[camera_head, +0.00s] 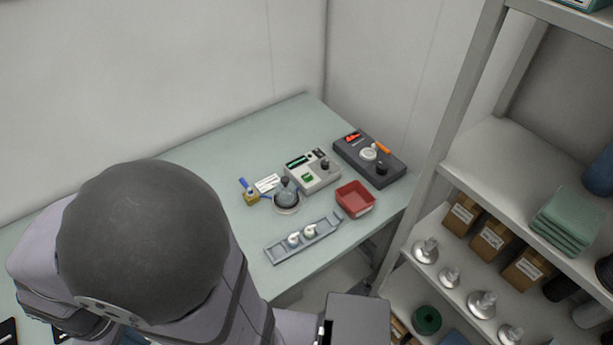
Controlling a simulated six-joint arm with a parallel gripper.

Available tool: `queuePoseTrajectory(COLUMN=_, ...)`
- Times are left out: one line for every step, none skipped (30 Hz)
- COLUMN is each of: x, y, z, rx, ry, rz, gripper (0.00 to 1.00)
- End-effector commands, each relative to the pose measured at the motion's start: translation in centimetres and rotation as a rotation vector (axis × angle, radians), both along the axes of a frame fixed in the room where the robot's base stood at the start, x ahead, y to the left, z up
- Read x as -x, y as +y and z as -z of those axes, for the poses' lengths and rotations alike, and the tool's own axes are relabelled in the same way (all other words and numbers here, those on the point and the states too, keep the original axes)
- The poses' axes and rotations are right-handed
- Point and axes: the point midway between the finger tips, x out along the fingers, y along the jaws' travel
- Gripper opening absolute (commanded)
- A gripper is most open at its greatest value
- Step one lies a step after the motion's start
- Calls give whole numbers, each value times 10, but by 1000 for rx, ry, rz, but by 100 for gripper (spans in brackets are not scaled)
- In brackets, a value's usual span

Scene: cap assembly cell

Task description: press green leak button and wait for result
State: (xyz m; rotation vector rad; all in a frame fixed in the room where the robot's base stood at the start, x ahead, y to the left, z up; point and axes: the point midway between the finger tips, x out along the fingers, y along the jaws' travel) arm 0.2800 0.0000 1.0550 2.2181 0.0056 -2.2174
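The green button (307,177) is on the front left of a light grey tester (325,181) that stands on the table. The tester has a dark display with green characters (297,161), too small to read, and a dark knob (324,164). A grey block at the end of my arm, probably part of my gripper (356,318), shows at the bottom edge. It is well in front of the tester and apart from the button. I see no fingertips, so its opening and anything held are hidden.
A dome-shaped grey piece (286,191) stands left of the tester. A dark device (371,160) with an orange handle is behind right, and a red bin (355,198) in front right. A grey tray (304,239) holds small white parts. Shelving (470,150) stands at right.

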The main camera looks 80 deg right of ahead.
Motion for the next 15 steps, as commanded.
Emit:
queuePoseTrajectory(x=0, y=0, z=0, rx=0, ry=0, rz=0, gripper=0)
queuePoseTrajectory(x=0, y=0, z=0, rx=0, ry=0, rz=0, gripper=0)
queuePoseTrajectory(x=0, y=0, z=0, rx=0, ry=0, rz=0, gripper=0)
queuePoseTrajectory(x=0, y=0, z=0, rx=0, ry=0, rz=0, gripper=0)
queuePoseTrajectory(x=0, y=0, z=0, rx=0, ry=0, rz=1, gripper=0)
queuePoseTrajectory(x=0, y=-1, z=0, rx=0, ry=0, rz=3, gripper=0)
queuePoseTrajectory(x=0, y=-1, z=0, rx=0, ry=0, rz=6, gripper=0)
queuePoseTrajectory(x=0, y=-2, z=0, rx=0, ry=0, rz=10, gripper=0)
queuePoseTrajectory(x=0, y=-4, z=-1, rx=0, ry=0, rz=18, gripper=0)
queuePoseTrajectory(x=0, y=-6, z=-1, rx=0, ry=0, rz=27, gripper=0)
queuePoseTrajectory(x=0, y=-8, z=-1, rx=0, ry=0, rz=38, gripper=0)
queuePoseTrajectory(x=0, y=-12, z=-2, rx=0, ry=0, rz=56, gripper=0)
queuePoseTrajectory(x=1, y=-16, z=-2, rx=0, ry=1, rz=71, gripper=0)
queuePoseTrajectory(x=2, y=-20, z=-2, rx=0, ry=5, rz=90, gripper=0)
queuePoseTrajectory(x=3, y=-26, z=-1, rx=-1, ry=12, rz=118, gripper=0)
